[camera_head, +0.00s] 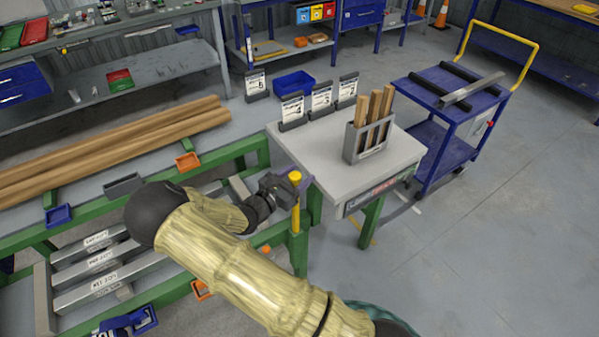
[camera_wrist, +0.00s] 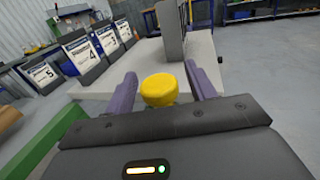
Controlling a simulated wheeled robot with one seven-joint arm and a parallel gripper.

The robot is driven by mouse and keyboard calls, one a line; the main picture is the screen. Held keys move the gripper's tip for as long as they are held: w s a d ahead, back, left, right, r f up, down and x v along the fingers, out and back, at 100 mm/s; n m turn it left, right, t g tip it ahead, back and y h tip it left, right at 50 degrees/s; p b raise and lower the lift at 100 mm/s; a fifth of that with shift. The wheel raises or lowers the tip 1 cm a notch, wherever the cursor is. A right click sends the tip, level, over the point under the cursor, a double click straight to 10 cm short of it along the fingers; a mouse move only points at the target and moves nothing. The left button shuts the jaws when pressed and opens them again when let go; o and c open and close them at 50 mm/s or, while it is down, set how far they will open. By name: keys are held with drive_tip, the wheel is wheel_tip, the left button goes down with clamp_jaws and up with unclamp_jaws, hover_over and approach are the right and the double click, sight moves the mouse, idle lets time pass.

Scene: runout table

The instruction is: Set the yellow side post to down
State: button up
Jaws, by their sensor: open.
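The yellow side post (camera_head: 295,217) stands upright at the near left corner of the grey table (camera_head: 391,165), on the green frame. In the wrist view its round yellow top (camera_wrist: 158,89) lies between the two purple fingers of my gripper (camera_wrist: 160,86). The gripper is open, with one finger on each side of the post top. A gap shows on the right side; on the left the finger is very near, and I cannot tell whether it touches. In the head view the gripper (camera_head: 290,182) is at the post's upper end and partly hides it.
A grey holder (camera_head: 354,142) with wooden strips stands on the table. Numbered card stands (camera_head: 292,109) line its far left edge. Long timbers (camera_head: 110,150) lie on the green-framed rack at left. A blue cart (camera_head: 450,120) stands to the right. Open floor (camera_head: 480,250) lies at lower right.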

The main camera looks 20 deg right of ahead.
drive_tip(key=shift+w+d, duration=0.2)
drive_tip(key=shift+d, duration=0.15)
clamp_jaws()
drive_tip(key=shift+a+f, duration=0.1)
drive_tip(key=shift+f, duration=0.05)
